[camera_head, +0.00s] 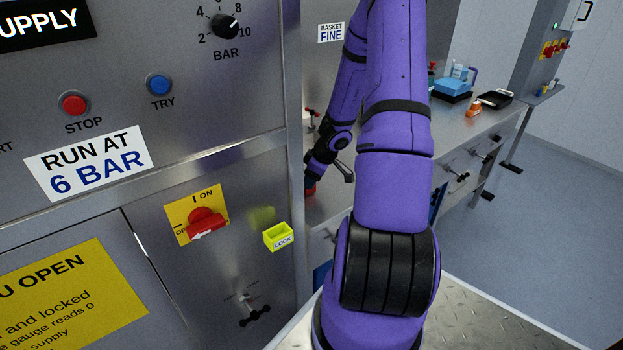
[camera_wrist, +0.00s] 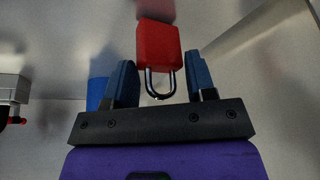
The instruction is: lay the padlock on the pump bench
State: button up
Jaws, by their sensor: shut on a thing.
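The padlock (camera_wrist: 158,50) has a red body and a steel shackle. In the wrist view it is between the two blue fingers of my gripper (camera_wrist: 163,82), which is shut on it. The shackle points back toward the palm and the red body points away, close to a grey metal surface that mirrors it. I cannot tell whether it touches that surface. In the head view a small red bit of the padlock (camera_head: 310,190) shows below my gripper (camera_head: 311,182), low at the near end of the steel bench (camera_head: 455,128). My arm hides part of this bench.
A steel control cabinet (camera_head: 150,190) stands close on the left, with a red switch (camera_head: 206,224) and a yellow lock box (camera_head: 278,237) on its front. Farther along the bench are a blue box (camera_head: 453,88), an orange item (camera_head: 474,107) and a black tray (camera_head: 495,98).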

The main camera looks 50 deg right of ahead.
jog(key=shift+f, duration=0.3)
jog(key=o, duration=0.9)
jog(key=shift+o, duration=0.2)
jog(key=shift+r, duration=0.1)
jog(key=v, duration=1.2)
